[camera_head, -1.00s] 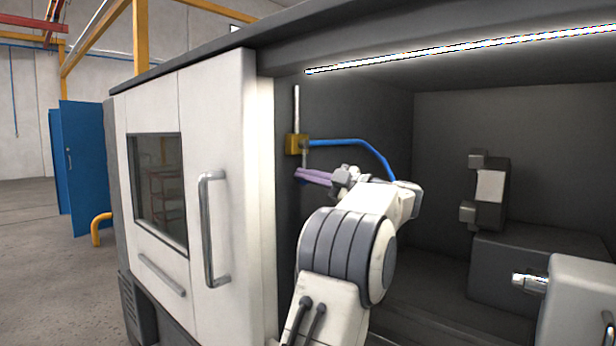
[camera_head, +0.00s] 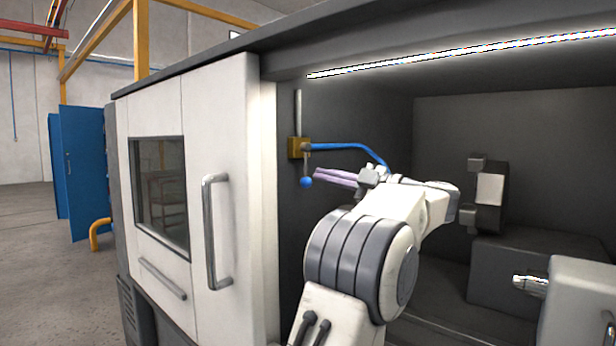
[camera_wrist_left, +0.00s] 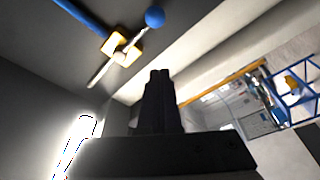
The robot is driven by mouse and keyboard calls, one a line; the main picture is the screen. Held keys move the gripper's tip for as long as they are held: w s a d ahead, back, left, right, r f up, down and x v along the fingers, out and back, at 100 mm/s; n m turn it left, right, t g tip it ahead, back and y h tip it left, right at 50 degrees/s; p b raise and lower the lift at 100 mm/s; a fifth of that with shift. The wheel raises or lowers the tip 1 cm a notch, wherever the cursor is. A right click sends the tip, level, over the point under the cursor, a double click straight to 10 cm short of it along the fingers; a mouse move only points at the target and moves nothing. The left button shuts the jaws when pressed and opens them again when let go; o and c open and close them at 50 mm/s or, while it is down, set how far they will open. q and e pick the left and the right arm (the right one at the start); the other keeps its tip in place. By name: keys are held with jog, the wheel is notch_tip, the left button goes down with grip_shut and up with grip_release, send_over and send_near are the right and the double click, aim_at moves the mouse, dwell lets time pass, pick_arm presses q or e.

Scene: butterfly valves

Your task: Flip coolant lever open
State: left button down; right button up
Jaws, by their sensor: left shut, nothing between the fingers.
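The coolant lever ends in a blue ball knob (camera_head: 306,182) and hangs down from a brass valve block (camera_head: 299,147) on the dark inner wall of the machine. The knob also shows at the top of the left wrist view (camera_wrist_left: 154,17), beside the valve block (camera_wrist_left: 122,47). The lever lies roughly in line with the pipe (camera_head: 298,112) above it. My left gripper (camera_head: 316,174), with purple fingers, is shut and empty, just right of the knob with a small gap in the picture. Its dark fingers (camera_wrist_left: 160,76) point up in the wrist view. My right gripper is out of view.
A blue hose (camera_head: 345,147) runs right from the valve and passes behind my left gripper. The white machine door (camera_head: 225,200) with its handle stands left of the opening. A grey block (camera_head: 530,270) and a white fixture (camera_head: 580,300) are inside at right.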

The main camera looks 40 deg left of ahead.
pick_arm(q)
jog(key=shift+v, duration=1.2)
jog(key=shift+w, duration=0.15)
